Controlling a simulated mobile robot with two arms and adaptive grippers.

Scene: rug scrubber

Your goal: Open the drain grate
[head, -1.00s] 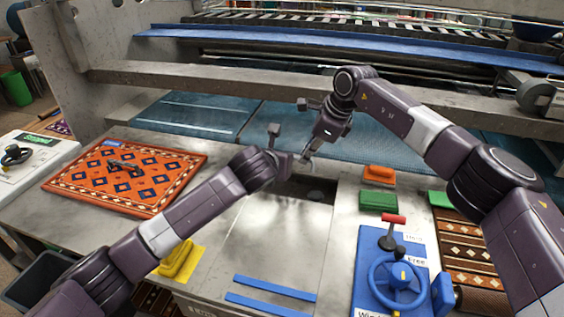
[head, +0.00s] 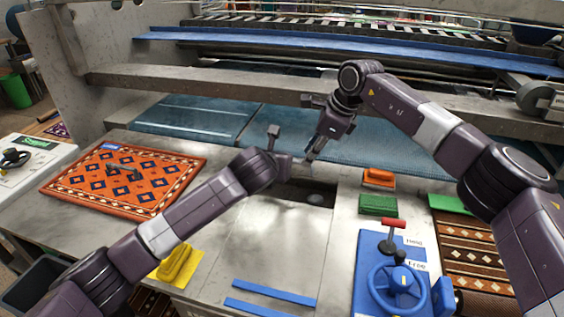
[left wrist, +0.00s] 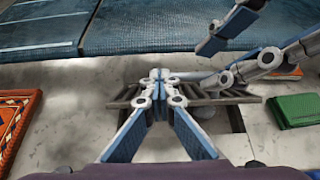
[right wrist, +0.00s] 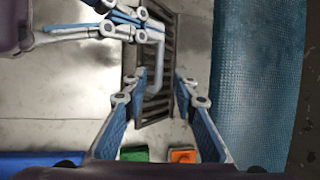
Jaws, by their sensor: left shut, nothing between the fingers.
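The drain grate (left wrist: 238,98) is a dark slatted panel at a rectangular opening (head: 312,194) in the grey worktop. A pale grey bar (right wrist: 156,66) lies across it in the right wrist view. My left gripper (left wrist: 158,76) is shut, its fingertips at the grate beside one end of the bar, with nothing visible between them. My right gripper (right wrist: 160,77) is open and empty above the grate and bar; it also shows in the head view (head: 313,156), close to the left gripper. The arms hide part of the grate in the head view.
An orange patterned rug (head: 125,180) lies left. A yellow brush (head: 177,263) is in front; orange (head: 379,177) and green (head: 378,205) blocks are right of the opening. A blue handwheel panel (head: 370,283) stands front right. A blue mesh belt (head: 375,158) runs behind.

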